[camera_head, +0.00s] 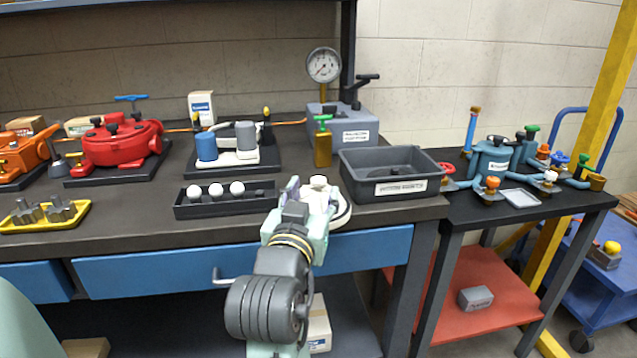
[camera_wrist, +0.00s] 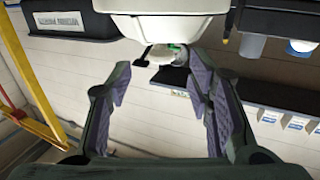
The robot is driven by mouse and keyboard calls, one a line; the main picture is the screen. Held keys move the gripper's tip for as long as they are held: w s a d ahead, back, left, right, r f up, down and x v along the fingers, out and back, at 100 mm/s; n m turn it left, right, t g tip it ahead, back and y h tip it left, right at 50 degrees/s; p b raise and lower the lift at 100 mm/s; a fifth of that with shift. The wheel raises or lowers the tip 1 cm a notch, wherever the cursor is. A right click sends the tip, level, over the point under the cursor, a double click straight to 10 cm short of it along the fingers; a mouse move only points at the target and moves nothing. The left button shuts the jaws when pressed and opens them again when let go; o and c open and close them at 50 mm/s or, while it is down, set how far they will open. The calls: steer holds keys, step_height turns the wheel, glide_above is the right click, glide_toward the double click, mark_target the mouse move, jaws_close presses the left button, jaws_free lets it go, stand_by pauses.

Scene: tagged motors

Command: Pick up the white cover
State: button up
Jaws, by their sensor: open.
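A white rounded cover with a knob on top (camera_head: 319,182) stands near the front edge of the workbench, partly hidden behind my gripper in the head view. A pale disc-like rim (camera_head: 342,212) shows at its right side. In the wrist view a large white rounded body, which looks like the cover (camera_wrist: 160,27), fills the top centre, just beyond my fingertips. My gripper (camera_head: 313,194) is open at the cover in the head view. In the wrist view its two purple-padded fingers (camera_wrist: 158,75) are spread apart with nothing held between them. Contact with the cover cannot be told.
A black tray with white balls (camera_head: 225,199) lies close left of my gripper. A grey labelled bin (camera_head: 394,189) stands close right. Behind are a brass block with a green handle (camera_head: 323,147) and a gauge unit (camera_head: 344,122). A blue drawer front (camera_head: 175,275) lies below the bench edge.

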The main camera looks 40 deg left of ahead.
mark_target(317, 184)
steer(key=shift+w+a+p, duration=0.1)
steer(key=shift+w+p, duration=0.15)
steer(key=shift+p, duration=0.85)
steer(key=shift+p+x, duration=0.7)
steer(key=shift+x, duration=1.95)
steer(key=shift+c, duration=0.6)
steer(key=shift+s, duration=0.1)
jaws_close()
